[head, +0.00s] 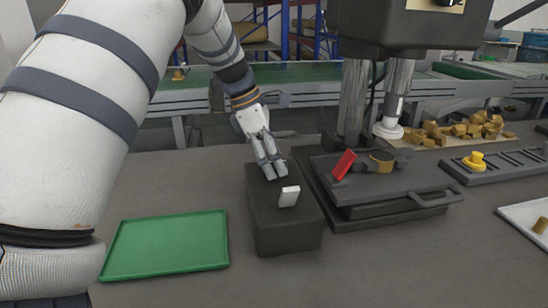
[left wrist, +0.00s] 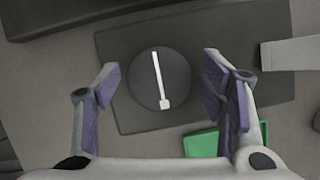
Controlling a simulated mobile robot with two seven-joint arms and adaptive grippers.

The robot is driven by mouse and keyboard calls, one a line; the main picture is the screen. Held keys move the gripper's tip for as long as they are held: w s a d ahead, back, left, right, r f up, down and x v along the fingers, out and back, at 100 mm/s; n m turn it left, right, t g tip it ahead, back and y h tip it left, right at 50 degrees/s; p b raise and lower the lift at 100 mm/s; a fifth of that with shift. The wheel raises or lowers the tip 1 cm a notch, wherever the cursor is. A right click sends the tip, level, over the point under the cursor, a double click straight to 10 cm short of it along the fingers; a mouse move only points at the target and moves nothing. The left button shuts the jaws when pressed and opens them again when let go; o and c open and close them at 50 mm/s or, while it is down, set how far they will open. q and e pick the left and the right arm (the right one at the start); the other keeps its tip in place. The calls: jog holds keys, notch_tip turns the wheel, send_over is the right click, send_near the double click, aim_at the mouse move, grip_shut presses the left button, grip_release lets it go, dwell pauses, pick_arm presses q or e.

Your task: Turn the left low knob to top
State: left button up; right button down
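A round dark knob (left wrist: 158,79) with a white pointer bar sits on the dark control box (head: 288,238) in the left wrist view. The bar runs nearly up and down the picture, slightly slanted, with its wider end at the bottom. My left gripper (head: 270,172) is over the far part of the box in the head view, where the knob cannot be made out. In the left wrist view its two fingers are spread on either side of the knob, with gaps. A white lever (head: 289,196) stands on the box's near part. My right gripper is not in view.
A green tray (head: 168,245) lies left of the box. A dark machine base (head: 390,212) with a red block (head: 344,165) stands close on the right. Wooden pieces (head: 465,130) and a dark slotted rack (head: 500,170) lie farther right. The table front is clear.

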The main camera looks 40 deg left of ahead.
pick_arm(q)
jog(key=c, duration=0.8)
